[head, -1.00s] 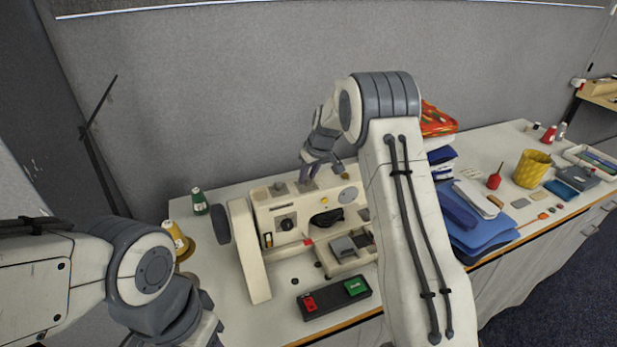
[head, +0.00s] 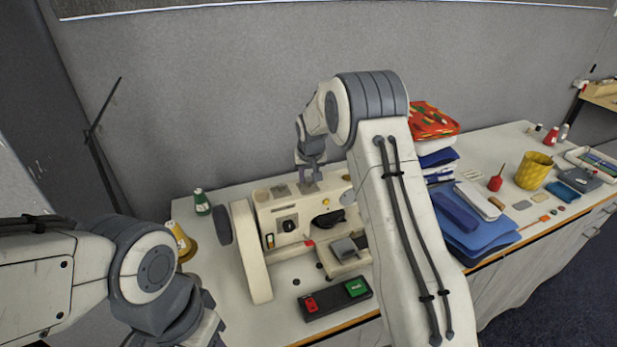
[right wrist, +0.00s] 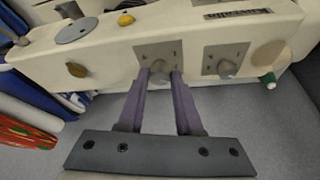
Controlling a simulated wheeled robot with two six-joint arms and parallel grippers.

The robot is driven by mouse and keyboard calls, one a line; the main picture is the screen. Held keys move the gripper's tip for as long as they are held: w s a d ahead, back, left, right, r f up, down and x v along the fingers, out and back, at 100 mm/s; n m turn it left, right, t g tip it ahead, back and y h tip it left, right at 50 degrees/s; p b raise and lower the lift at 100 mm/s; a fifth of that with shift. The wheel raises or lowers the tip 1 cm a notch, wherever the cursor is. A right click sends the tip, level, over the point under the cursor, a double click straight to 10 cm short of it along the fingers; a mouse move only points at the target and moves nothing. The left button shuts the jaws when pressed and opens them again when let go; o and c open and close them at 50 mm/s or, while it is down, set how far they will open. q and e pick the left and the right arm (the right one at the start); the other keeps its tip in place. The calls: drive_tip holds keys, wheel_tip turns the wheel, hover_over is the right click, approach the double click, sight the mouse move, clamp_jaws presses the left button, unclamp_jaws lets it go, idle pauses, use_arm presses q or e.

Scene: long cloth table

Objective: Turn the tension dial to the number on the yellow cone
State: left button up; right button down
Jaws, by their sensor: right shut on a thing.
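The cream sewing machine (head: 295,205) stands on the table. In the right wrist view, two square grey plates on its top each carry a round knob. My right gripper (right wrist: 160,76) is shut on the knob (right wrist: 159,79) of the middle plate; the other knob (right wrist: 226,70) is free beside it. In the head view, my right gripper (head: 310,182) reaches down onto the machine's top. A further dark dial (head: 287,225) is on the front. The yellow cone (head: 180,240) stands left of the machine; its number is not readable.
A green spool (head: 201,202) stands behind the yellow cone. A black box with red and green buttons (head: 335,299) lies in front of the machine. Folded blue cloth (head: 475,240), a red pincushion-like item (head: 495,182) and a yellow basket (head: 533,170) are at right.

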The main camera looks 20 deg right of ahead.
drive_tip(key=c, duration=0.6)
unclamp_jaws()
drive_tip(key=b+v, duration=0.3)
drive_tip(key=v, duration=0.7)
drive_tip(key=shift+s+a+r, duration=0.1)
drive_tip(key=shift+s+r, duration=0.05)
drive_tip(key=s+a+n+g+y, duration=0.2)
drive_tip(key=s+a+n, duration=0.3)
drive_tip(key=s+a, duration=1.25)
drive_tip(key=s+f+n, duration=0.1)
drive_tip(key=s, duration=0.6)
drive_tip(key=s+a+f+n+g, duration=0.1)
drive_tip(key=s+n, duration=0.1)
drive_tip(key=s, duration=0.6)
drive_tip(key=s+f+n+g, duration=0.1)
drive_tip(key=s, duration=0.7)
drive_tip(key=shift+s+a+f+n, duration=0.2)
drive_tip(key=shift+s+a+n, duration=0.05)
drive_tip(key=shift+a+n, duration=0.15)
